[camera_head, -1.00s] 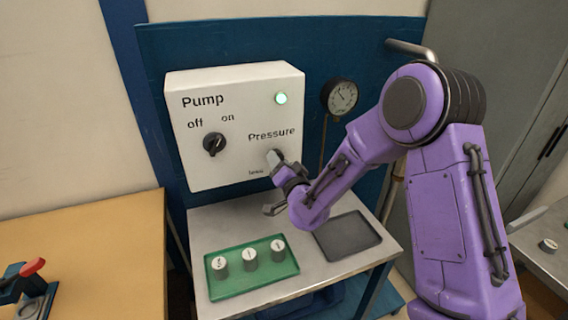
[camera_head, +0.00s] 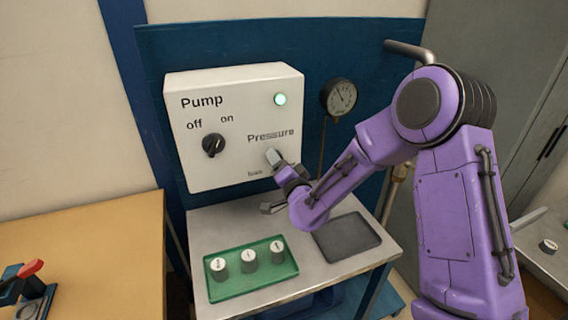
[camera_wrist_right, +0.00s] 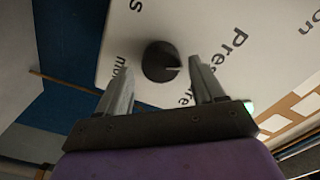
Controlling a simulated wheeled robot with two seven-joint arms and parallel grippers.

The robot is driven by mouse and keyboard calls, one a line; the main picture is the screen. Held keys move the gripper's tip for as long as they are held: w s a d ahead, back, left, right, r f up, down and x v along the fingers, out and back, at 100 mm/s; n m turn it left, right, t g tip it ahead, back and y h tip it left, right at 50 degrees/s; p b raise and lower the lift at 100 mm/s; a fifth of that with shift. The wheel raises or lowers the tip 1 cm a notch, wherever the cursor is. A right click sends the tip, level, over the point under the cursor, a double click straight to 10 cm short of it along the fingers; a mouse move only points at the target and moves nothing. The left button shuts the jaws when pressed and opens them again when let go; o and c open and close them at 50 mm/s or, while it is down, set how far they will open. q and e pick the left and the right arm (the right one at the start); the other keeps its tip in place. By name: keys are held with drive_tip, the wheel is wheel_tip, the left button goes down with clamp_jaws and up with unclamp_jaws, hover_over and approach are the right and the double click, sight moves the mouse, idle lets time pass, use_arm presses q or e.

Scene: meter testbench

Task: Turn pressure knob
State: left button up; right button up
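The pressure knob (camera_wrist_right: 161,62) is round and black with a pale pointer line, on the white panel in the right wrist view. In the head view my right gripper hides it. My right gripper (camera_head: 270,182) is at the lower right of the panel, below the word "Pressure". In the wrist view its two fingers (camera_wrist_right: 160,75) are spread, one on each side of the knob, with visible gaps. I cannot tell how deep the knob sits between them. My left gripper is not in view.
The white control box (camera_head: 235,165) also carries a pump knob (camera_head: 213,145) and a lit green lamp (camera_head: 280,99). A round gauge (camera_head: 340,96) hangs to its right. Below, a metal table (camera_head: 215,220) holds a green tray (camera_head: 275,283) with three weights and a dark pad (camera_head: 346,238).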

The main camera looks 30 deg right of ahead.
drive_tip(key=shift+s, duration=0.1)
drive_tip(key=p+v, duration=0.1)
drive_tip(key=v, duration=0.9)
drive_tip(key=shift+s, duration=0.3)
